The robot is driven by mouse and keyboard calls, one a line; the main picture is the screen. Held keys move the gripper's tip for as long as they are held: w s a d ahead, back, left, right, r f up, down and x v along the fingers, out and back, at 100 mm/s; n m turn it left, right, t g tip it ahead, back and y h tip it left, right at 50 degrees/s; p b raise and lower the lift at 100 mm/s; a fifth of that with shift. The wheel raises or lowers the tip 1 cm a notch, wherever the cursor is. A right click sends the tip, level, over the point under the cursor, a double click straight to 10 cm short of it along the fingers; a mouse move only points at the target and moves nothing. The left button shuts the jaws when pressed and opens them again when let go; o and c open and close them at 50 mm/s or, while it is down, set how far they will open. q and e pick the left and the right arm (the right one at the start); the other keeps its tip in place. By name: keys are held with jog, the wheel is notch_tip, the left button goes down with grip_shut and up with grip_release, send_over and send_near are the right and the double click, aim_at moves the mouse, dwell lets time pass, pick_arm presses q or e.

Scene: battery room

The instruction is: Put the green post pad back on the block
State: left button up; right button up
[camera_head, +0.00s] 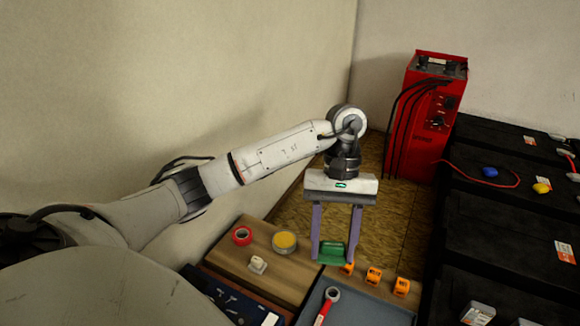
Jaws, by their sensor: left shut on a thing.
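My left gripper (335,243) reaches in from the left and points down, with its two purple fingers shut on the green post pad (331,254). The pad sits between the fingertips and appears above the back edge of the bench top; its exact height I cannot tell. The black battery blocks (497,232) stand at the right, well apart from the pad. My right gripper does not show.
A wooden board (235,262) holds red tape (242,236), a yellow-topped tin (284,242) and a small white item (258,265). Several orange cubes (373,277) stand near the pad. A grey tray (372,308) holds a red-handled tool (326,308). A red charger (428,120) stands behind.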

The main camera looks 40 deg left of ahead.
pick_arm(q)
jog(key=s+a+f+n+t+h, duration=0.1)
jog(key=s+a+f+n, duration=0.2)
jog(key=a+f+n, duration=0.45)
jog(key=m, duration=0.3)
send_near(291, 285)
jog(key=shift+n, duration=0.25)
jog(key=x, duration=0.5)
jog(key=shift+s+d+f, duration=0.2)
jog(key=shift+s+d, duration=0.05)
jog(key=shift+d, duration=0.05)
jog(key=shift+f, duration=0.1)
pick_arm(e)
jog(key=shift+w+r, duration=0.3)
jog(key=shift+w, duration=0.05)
pick_arm(q)
jog(key=shift+f, duration=0.3)
jog(key=o, duration=0.9)
jog(key=shift+r, duration=0.15)
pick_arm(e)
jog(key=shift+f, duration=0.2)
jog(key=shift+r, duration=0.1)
